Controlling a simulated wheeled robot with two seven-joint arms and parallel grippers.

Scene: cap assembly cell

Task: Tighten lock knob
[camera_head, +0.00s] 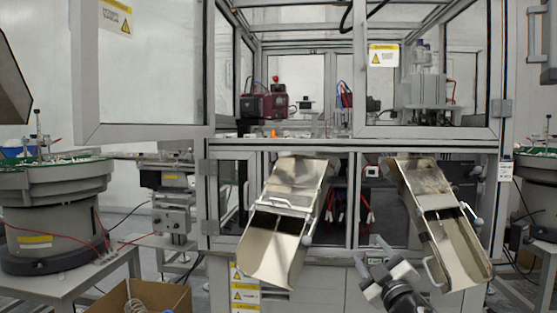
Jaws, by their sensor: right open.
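My right gripper (371,254) comes up from the bottom, right of centre. It is open and empty, in front of the machine's lower cabinet and between the two metal chutes. It appears apart from everything around it. A small red knob (276,79) stands on top of a dark red unit (264,105) inside the machine, behind the open front. I cannot tell whether this is the lock knob, nor how tight it is. My left gripper is not in view.
A left metal chute (270,250) and a right metal chute (455,250) slope out from the machine on either side of my right gripper. A glass door (150,75) stands open at left. A bowl feeder (50,190) and a cardboard box (175,297) are at left.

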